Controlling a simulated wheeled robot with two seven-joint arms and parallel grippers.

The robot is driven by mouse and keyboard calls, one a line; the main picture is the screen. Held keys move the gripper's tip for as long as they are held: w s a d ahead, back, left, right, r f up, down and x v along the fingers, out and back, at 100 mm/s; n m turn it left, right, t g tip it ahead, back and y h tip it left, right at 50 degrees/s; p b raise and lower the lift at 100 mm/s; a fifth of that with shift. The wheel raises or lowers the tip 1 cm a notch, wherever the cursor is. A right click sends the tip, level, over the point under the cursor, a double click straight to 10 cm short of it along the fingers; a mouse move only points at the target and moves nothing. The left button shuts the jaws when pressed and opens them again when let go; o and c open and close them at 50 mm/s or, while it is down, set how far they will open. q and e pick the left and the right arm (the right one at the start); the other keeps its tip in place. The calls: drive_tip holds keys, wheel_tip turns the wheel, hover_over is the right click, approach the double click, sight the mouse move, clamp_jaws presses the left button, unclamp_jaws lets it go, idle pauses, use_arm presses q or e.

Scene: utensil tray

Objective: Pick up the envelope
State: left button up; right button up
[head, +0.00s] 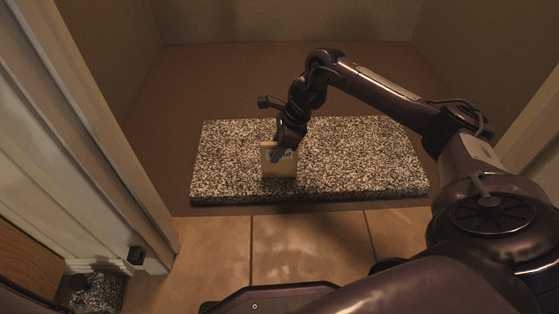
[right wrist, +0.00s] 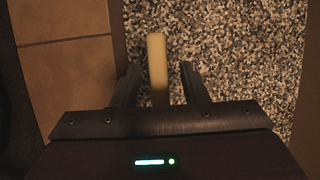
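The envelope (head: 279,172) is a tan, thin, upright piece standing on the speckled mat near its front edge. In the right wrist view, the envelope (right wrist: 157,55) shows edge-on as a narrow pale strip. My right gripper (head: 281,153) is over the top of the envelope and hides part of it. In the right wrist view, the fingers of my right gripper (right wrist: 160,68) are apart, one on each side of the envelope, with a gap visible on both sides. My left gripper is not in view.
The speckled grey mat (head: 350,160) lies on a brown floor between walls. A white door frame (head: 90,110) stands at the left. Orange-brown tiles (head: 310,240) lie in front. The mat right of the envelope is clear.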

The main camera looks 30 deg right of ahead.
drive_tip(key=shift+f, duration=0.25)
idle(0.4)
clamp_jaws()
